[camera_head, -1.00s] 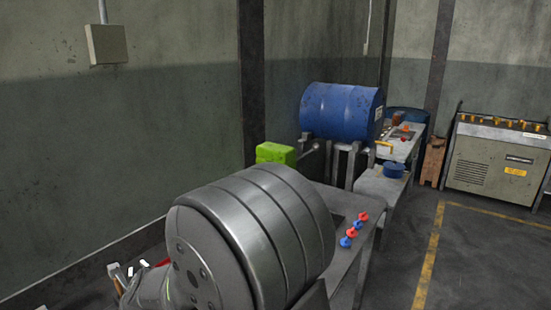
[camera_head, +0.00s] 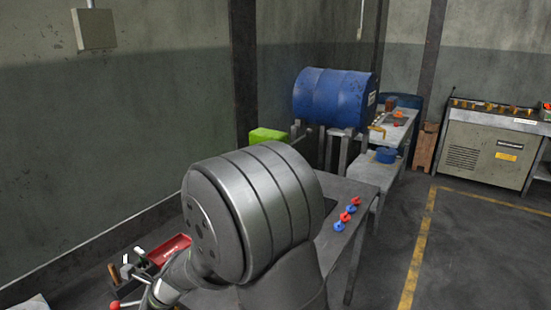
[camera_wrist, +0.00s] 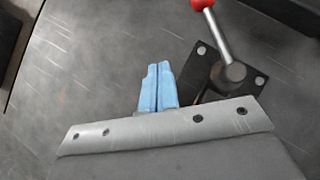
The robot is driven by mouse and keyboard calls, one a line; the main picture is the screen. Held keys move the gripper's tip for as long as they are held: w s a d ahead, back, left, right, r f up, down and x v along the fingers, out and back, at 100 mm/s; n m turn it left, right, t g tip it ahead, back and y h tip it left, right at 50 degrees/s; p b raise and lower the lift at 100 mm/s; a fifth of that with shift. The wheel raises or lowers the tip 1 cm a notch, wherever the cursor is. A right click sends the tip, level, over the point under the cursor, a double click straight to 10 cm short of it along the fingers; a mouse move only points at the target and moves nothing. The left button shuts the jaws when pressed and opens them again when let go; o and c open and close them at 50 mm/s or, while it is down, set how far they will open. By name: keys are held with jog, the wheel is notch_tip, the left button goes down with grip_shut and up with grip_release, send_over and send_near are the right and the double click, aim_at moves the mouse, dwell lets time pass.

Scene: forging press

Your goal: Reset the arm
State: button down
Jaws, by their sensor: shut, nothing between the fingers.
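My gripper (camera_wrist: 157,88) shows in the wrist view as two light blue fingers pressed together, with nothing between them. It is over a grey metal surface (camera_wrist: 105,50), beside a lever (camera_wrist: 217,32) with a red ball knob (camera_wrist: 203,4) on a dark base plate. I cannot tell the height of the fingers above the surface. In the head view my arm's large grey joint (camera_head: 250,215) fills the lower middle and the fingers are hidden.
A metal table (camera_head: 345,195) carries several red and blue knobs (camera_head: 345,216). Behind it are a green box (camera_head: 267,134), a blue drum (camera_head: 332,98) and a bench with a blue bowl (camera_head: 386,155). A red tray (camera_head: 170,248) lies at lower left. Floor at right is clear.

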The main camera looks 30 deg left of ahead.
jog(key=w+d+n, duration=0.1)
jog(key=w+n+g+h, duration=0.1)
jog(key=n, duration=0.1)
jog(key=shift+d+g+h, duration=0.3)
jog(key=shift+d, duration=0.05)
jog(key=shift+w+d+r+n, duration=0.15)
jog(key=shift+w+n, duration=0.05)
jog(key=shift+n, duration=0.3)
jog(key=shift+v, duration=1.55)
